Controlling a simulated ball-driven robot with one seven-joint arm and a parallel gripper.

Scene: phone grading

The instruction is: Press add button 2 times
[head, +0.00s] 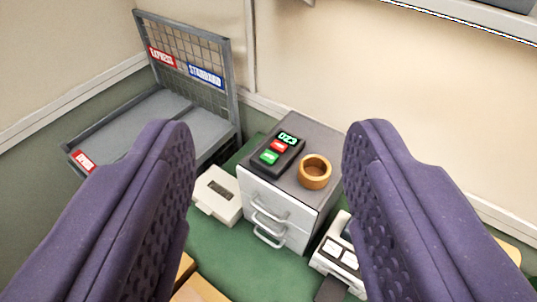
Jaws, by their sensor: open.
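A small black button device (276,154) lies on top of a grey drawer cabinet (318,135). It has a lit green display at its far end, a red button (279,146) in the middle and a green button (269,157) at the near end. I cannot read the button labels clearly enough to tell which one is add. My gripper (268,150) has two purple padded fingers, spread wide and empty. The device appears between them, farther away and untouched.
An orange-brown ring-shaped bowl (315,171) stands right of the device on the cabinet. A wire-backed cart (190,60) with EXPRESS and STANDARD signs stands left. White machines (217,194) (338,255) flank the cabinet on the green floor (232,262).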

